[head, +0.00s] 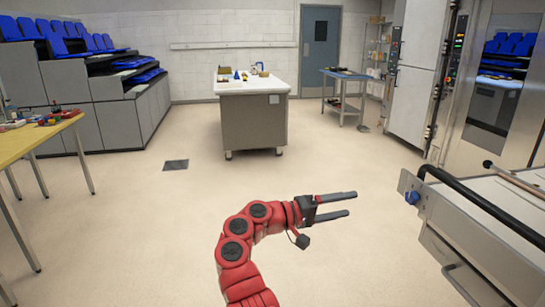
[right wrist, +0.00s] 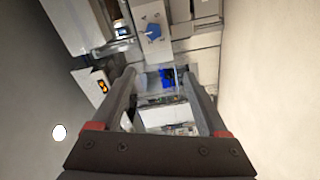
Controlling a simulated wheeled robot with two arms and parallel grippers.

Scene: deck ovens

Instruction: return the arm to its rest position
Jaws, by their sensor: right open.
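My right arm (head: 240,245) is red and jointed, and it reaches up from the bottom middle of the head view. Its right gripper (head: 350,205) points to the right over bare floor, left of the metal deck oven unit. The two dark fingers are apart with nothing between them. In the right wrist view the same gripper (right wrist: 160,85) shows its fingers spread, with only distant equipment seen between them. My left gripper is in neither view.
The metal oven unit (head: 490,205) with a black handle bar (head: 480,200) stands at the right, apart from the fingertips. A white-topped island (head: 253,115) stands further back, and a yellow table (head: 30,145) at the left. The floor around the arm is clear.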

